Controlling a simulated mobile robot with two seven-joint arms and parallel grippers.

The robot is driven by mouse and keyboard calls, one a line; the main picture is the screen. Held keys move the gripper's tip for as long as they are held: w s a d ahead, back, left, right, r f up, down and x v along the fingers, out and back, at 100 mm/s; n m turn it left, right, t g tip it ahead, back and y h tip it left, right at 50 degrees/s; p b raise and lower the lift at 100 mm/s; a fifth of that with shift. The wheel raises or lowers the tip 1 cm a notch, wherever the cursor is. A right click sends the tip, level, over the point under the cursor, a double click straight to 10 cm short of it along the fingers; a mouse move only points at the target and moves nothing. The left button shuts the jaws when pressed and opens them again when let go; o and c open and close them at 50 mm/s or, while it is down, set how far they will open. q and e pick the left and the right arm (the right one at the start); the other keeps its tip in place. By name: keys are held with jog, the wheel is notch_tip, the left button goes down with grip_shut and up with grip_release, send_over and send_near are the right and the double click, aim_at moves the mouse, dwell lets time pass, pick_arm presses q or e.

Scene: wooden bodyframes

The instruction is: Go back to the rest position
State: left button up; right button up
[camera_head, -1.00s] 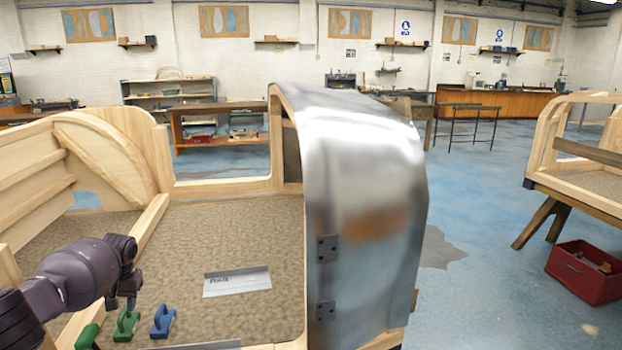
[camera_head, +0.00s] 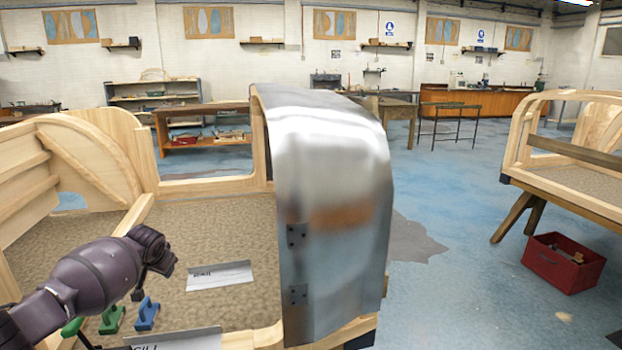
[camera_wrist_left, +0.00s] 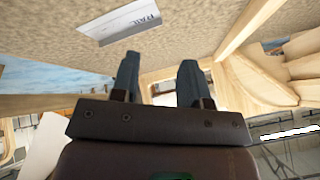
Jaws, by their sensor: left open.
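My left arm comes in from the left in the head view, above the carpet-like floor of the wooden bodyframe (camera_head: 75,140). Its gripper (camera_head: 145,282) is at the end of the arm, over that floor and close above a blue handled tool (camera_head: 147,313). In the left wrist view the gripper (camera_wrist_left: 158,82) has its two fingers apart with nothing between them. A pale labelled plate (camera_head: 220,275) lies to the right of the gripper and also shows in the left wrist view (camera_wrist_left: 120,20). My right gripper is in no view.
A green handled tool (camera_head: 112,320) stands left of the blue one. Another labelled plate (camera_head: 175,340) lies at the front edge. A curved metal panel (camera_head: 330,200) stands on the right side of the frame. Open blue floor (camera_head: 450,220), a red crate (camera_head: 563,262) and another bodyframe (camera_head: 590,165) lie beyond.

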pick_arm(q)
jog(key=s+d+f+m+t+h, duration=0.2)
jog(key=d+f+m+t+h, duration=0.1)
jog(key=d, duration=1)
jog(key=s+d+f+t+h, duration=0.1)
jog(key=s+d, duration=0.2)
jog(key=s, duration=0.1)
jog(key=s+d+f+m+t+h, duration=0.1)
jog(key=s+d, duration=0.2)
jog(key=s, duration=0.1)
jog(key=s+d+f+t+h, duration=0.1)
jog(key=s+d, duration=0.2)
jog(key=s, duration=0.1)
jog(key=shift+s+d+m, duration=0.15)
jog(key=shift+m, duration=0.25)
jog(key=s+a+f+n+y, duration=0.1)
jog(key=s+a+f+n, duration=0.1)
jog(key=s, duration=0.9)
jog(key=s+a+f+n+g+y, duration=0.1)
jog(key=s+f, duration=0.4)
jog(key=s, duration=0.7)
jog(key=s+a+f+n+y, duration=0.1)
jog(key=s+a+f+n, duration=0.1)
jog(key=s, duration=1)
notch_tip(320, 180, down, 2)
jog(key=shift+s+a+n, duration=0.2)
jog(key=shift+a+n, duration=0.2)
jog(key=shift+a, duration=0.5)
